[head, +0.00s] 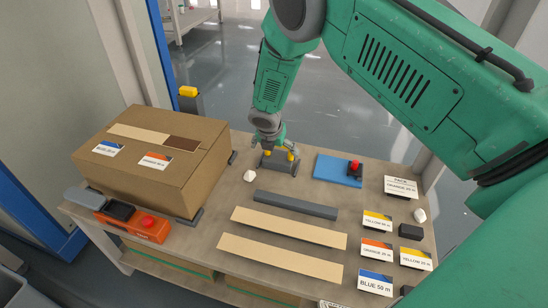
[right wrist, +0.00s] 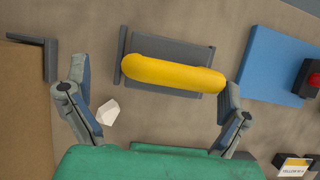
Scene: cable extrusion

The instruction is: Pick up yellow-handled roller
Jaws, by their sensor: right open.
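The yellow-handled roller (right wrist: 190,77) lies on its grey holder in the right wrist view, its handle running across the picture. In the head view the yellow handle (head: 291,155) shows only in part, below my right gripper (head: 272,146), which hides the rest. In the right wrist view my right gripper (right wrist: 153,74) is open, with one finger left of the handle and the other close to its right end. I cannot tell whether that finger touches it. Nothing is held. My left gripper is not in view.
A cardboard box (head: 187,180) stands on the left of the table. A blue pad (head: 335,172) with a red-topped piece lies right of the roller. A white lump (head: 249,176), a grey bar (head: 295,205) and label cards are nearby.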

